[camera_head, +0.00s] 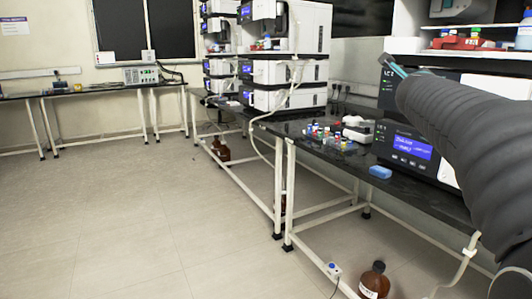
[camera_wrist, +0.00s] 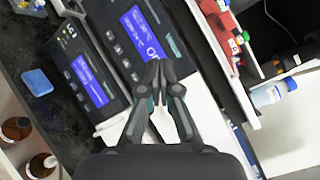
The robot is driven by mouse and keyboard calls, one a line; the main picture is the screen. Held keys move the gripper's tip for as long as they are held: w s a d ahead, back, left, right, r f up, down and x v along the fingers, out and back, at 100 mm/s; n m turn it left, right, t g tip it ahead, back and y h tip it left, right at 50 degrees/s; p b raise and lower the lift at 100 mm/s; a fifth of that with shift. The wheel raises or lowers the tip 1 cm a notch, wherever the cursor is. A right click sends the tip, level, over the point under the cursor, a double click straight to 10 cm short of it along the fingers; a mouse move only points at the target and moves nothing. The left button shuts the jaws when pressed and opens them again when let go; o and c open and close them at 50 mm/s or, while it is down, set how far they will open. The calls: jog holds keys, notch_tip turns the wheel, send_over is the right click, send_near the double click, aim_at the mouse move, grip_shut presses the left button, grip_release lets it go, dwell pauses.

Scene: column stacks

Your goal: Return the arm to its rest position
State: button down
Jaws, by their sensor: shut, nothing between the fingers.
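My arm reaches in from the right edge in the head view. My gripper (camera_head: 390,64) is at its far end, raised in front of the instruments on the dark bench. The wrist view shows my gripper (camera_wrist: 160,68) with its fingertips together and nothing between them. Behind the fingers is an instrument (camera_wrist: 148,25) with a blue display. The gripper appears apart from it, though the exact gap is hard to judge.
A dark bench (camera_head: 318,158) holds small coloured bottles (camera_head: 322,132) and a blue block (camera_head: 380,171). A shelf (camera_head: 455,52) with red items is close to my arm. White stacked instruments (camera_head: 285,72) stand farther back. A brown bottle (camera_head: 374,281) stands on the floor; open floor lies left.

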jog(key=s+a+f+n+g+y, duration=0.1)
jog(key=s+a+f+n+y, duration=0.3)
jog(key=a+f+n, duration=0.5)
jog(key=s+a+f+n+g+y, duration=0.1)
jog(key=s+a+f+n+y, duration=0.2)
jog(key=a+f+n+y, duration=0.55)
jog(key=s+a+f+n+g+h, duration=0.1)
jog(key=s+f+n, duration=0.3)
jog(key=s, duration=0.5)
jog(key=s+a+f+n+g+h, duration=0.1)
jog(key=s+f+n+g, duration=0.3)
jog(key=s+f, duration=0.5)
jog(key=s+a+f+n+g+h, duration=0.1)
jog(key=s+f+n, duration=0.4)
jog(key=s, duration=0.5)
jog(key=shift+s+a+f+g, duration=0.25)
jog(key=shift+a+f+g, duration=0.5)
jog(key=shift+g, duration=0.35)
jog(key=shift+a+r, duration=0.1)
